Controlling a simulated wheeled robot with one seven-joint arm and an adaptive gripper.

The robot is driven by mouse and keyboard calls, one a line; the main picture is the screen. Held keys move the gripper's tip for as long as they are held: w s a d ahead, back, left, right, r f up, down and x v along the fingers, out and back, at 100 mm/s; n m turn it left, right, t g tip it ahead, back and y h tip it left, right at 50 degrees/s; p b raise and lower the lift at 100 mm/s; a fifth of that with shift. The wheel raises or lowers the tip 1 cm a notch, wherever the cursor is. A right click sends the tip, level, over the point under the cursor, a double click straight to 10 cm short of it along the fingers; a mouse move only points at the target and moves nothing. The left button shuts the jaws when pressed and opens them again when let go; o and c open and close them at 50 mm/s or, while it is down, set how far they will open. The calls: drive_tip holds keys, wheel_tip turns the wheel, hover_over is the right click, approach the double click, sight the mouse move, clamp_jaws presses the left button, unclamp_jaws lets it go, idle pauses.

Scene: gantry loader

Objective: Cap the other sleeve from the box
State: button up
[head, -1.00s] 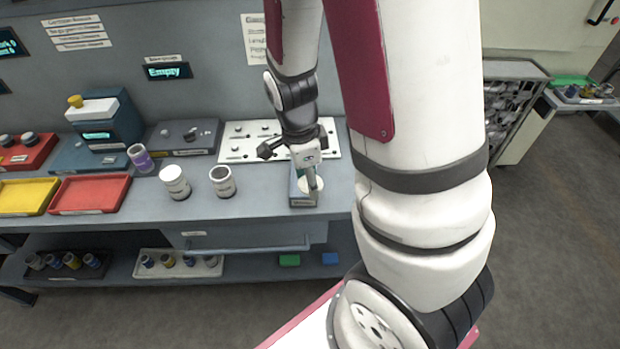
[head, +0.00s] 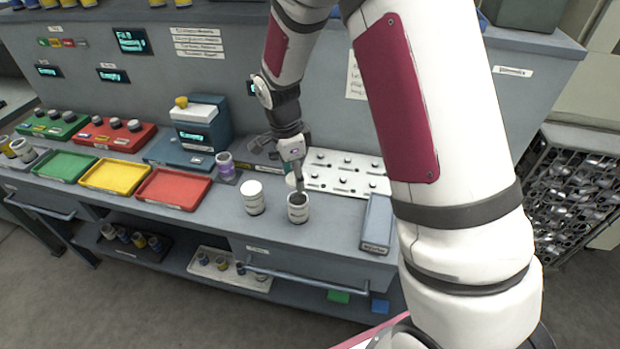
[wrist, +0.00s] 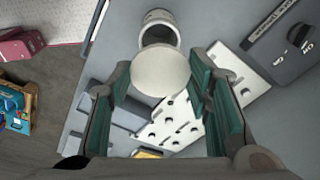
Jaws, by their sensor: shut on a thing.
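My gripper (head: 296,180) is shut on a round white cap (wrist: 161,71), which shows between its green-lined fingers in the wrist view. The open sleeve (head: 298,212), pale with a dark mouth, stands upright on the bench just under my gripper. Its mouth also shows just beyond the cap in the wrist view; the cap partly overlaps it there, and I cannot tell whether they touch. The other sleeve (head: 253,203) stands upright to the left with a white top on it. The grey-blue box (head: 376,226) stands to the right at the bench's front edge; its contents cannot be made out.
A white plate with several knobs (head: 345,173) lies behind the sleeves. A purple-banded jar (head: 226,166) and a red tray (head: 174,188) are to the left. The bench front between sleeves and box is clear.

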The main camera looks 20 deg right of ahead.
sight(297, 192)
drive_tip(key=shift+f+b, duration=0.95)
drive_tip(key=shift+f, duration=2.25)
drive_tip(key=shift+f, duration=0.1)
drive_tip(key=o, duration=0.9)
drive_tip(key=r, duration=0.3)
drive_tip(key=a+r, duration=0.1)
drive_tip(key=r, duration=0.7)
drive_tip(key=shift+a, duration=0.15)
drive_tip(key=shift+r, duration=0.5)
